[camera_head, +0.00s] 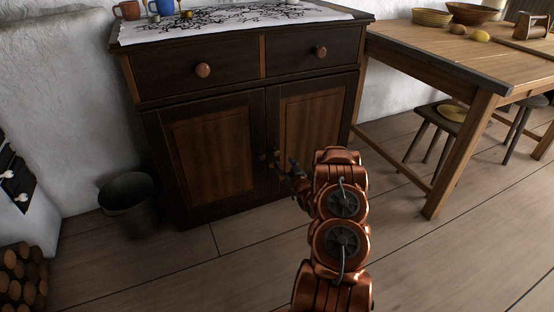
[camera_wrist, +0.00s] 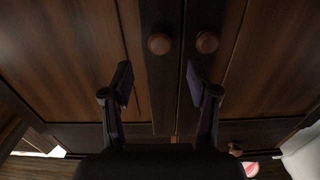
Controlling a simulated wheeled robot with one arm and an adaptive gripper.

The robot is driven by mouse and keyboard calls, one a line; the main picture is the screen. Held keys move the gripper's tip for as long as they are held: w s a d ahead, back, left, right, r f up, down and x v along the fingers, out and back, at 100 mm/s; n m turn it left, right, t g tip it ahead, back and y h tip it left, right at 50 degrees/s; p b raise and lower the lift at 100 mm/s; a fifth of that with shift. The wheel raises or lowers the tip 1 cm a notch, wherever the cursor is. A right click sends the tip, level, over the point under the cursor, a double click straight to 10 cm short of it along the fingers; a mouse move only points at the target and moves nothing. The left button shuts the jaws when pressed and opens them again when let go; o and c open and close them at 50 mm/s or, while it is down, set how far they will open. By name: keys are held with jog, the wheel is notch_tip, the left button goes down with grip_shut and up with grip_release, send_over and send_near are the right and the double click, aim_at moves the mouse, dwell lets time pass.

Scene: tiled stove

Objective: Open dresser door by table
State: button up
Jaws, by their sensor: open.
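The dark wooden dresser (camera_head: 205,165) has two lower doors, both shut. The door by the table (camera_head: 308,120) is the right one in the head view, with a small round knob (camera_head: 276,155) at its inner edge. The wrist view looks upside down, so this knob appears on the left (camera_wrist: 159,43). The other door's knob (camera_wrist: 207,42) is beside it. My gripper (camera_head: 287,168) is open and empty in front of the doors, close to the knobs. In the wrist view its fingertips (camera_wrist: 159,75) point towards the knobs, neither knob gripped.
Two drawers with round knobs (camera_head: 203,70) are above the doors. A table (camera_head: 490,70) with stools (camera_head: 440,122) under it stands at the right. A dark bucket (camera_head: 127,200) stands left of the dresser, and firewood (camera_head: 20,275) lies lower left. The floor before the dresser is clear.

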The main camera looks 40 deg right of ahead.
aim_at(277, 154)
jog(key=shift+b+x, duration=1.2)
jog(key=shift+x, duration=2.65)
grip_shut()
